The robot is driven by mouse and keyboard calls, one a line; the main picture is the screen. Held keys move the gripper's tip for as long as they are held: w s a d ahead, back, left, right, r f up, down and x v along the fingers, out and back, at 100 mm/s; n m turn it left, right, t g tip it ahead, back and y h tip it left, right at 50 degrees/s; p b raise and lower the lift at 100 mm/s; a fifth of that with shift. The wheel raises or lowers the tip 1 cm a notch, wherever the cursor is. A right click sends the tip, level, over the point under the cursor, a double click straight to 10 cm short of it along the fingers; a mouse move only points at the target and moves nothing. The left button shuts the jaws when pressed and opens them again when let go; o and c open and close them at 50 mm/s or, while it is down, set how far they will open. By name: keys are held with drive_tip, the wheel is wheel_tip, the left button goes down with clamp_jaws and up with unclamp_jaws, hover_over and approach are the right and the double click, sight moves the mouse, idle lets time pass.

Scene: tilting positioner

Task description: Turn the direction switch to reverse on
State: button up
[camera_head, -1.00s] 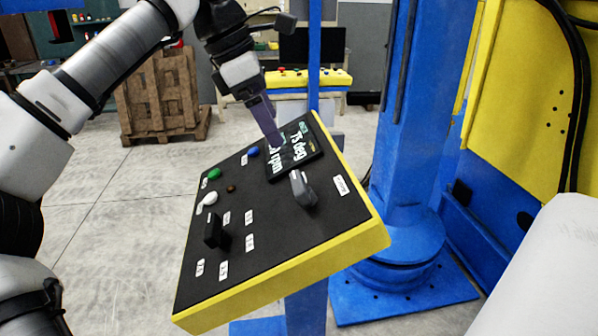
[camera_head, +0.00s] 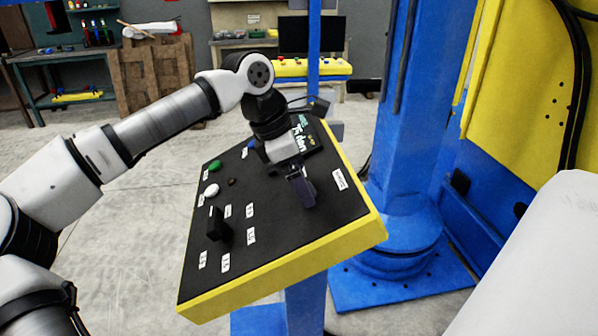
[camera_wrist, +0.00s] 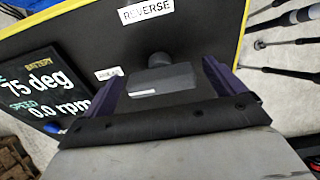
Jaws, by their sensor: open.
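The direction switch (camera_wrist: 165,78) is a dark grey lever knob on the black face of the tilted, yellow-edged control panel (camera_head: 277,239). In the wrist view it lies between my open fingers, with gaps on both sides. My gripper (camera_head: 303,200) hides it in the head view. My gripper (camera_wrist: 160,82) also shows in the wrist view, with a purple finger on either side of the knob; it holds nothing. A white label reading REVERSE (camera_wrist: 147,10) is above the knob. A smaller label (camera_wrist: 108,73), unreadable, is left of it.
The panel's display (camera_wrist: 42,95) reads 75 deg and 0.0 rpm. A black switch (camera_head: 218,226), a green button (camera_head: 215,166) and a white button (camera_head: 211,190) are on the panel's left. A blue column (camera_head: 408,130) stands to the right.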

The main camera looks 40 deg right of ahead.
drive_tip(key=c, duration=1)
drive_tip(key=shift+m, duration=0.4)
drive_tip(key=m+b, duration=0.2)
drive_tip(key=m, duration=0.1)
drive_tip(key=shift+s+f+m, duration=0.1)
drive_tip(key=shift+f+m, duration=0.05)
drive_tip(key=shift+m, duration=0.25)
drive_tip(key=m+b, duration=0.2)
drive_tip(key=m, duration=0.2)
drive_tip(key=shift+a+h, duration=0.2)
drive_tip(key=shift+h, duration=0.2)
drive_tip(key=m+b, duration=0.1)
drive_tip(key=m, duration=0.3)
drive_tip(key=shift+a+m, duration=0.1)
drive_tip(key=shift+m, duration=0.3)
drive_tip(key=m+b, duration=0.1)
drive_tip(key=m, duration=0.3)
drive_tip(key=shift+a+h, duration=0.1)
drive_tip(key=shift+h, duration=0.2)
